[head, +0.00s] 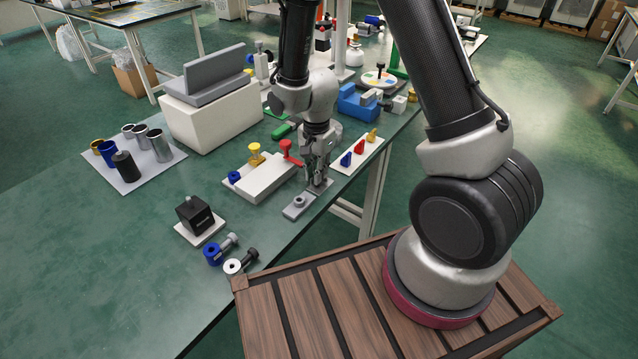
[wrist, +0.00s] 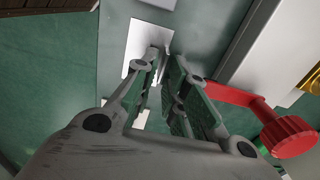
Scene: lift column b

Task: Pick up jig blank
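Which object is the jig blank I cannot tell for certain. A flat grey plate with a round boss (head: 299,203) lies near the table's front edge, just left of and in front of my gripper (head: 318,180). A second small flat grey piece (head: 321,186) shows at my fingertips. In the wrist view, a pale plate (wrist: 143,38) lies beneath the fingertips of my gripper (wrist: 160,62). The fingers point down and stand close together with a narrow gap. Whether anything is between them is hidden.
A pale block (head: 262,181) with a red clamp (head: 289,152) stands close on the left. The clamp's red arm (wrist: 235,97) shows beside the fingers in the wrist view. A white board with coloured pieces (head: 346,168) lies to the right. A black block (head: 195,214) stands front left.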

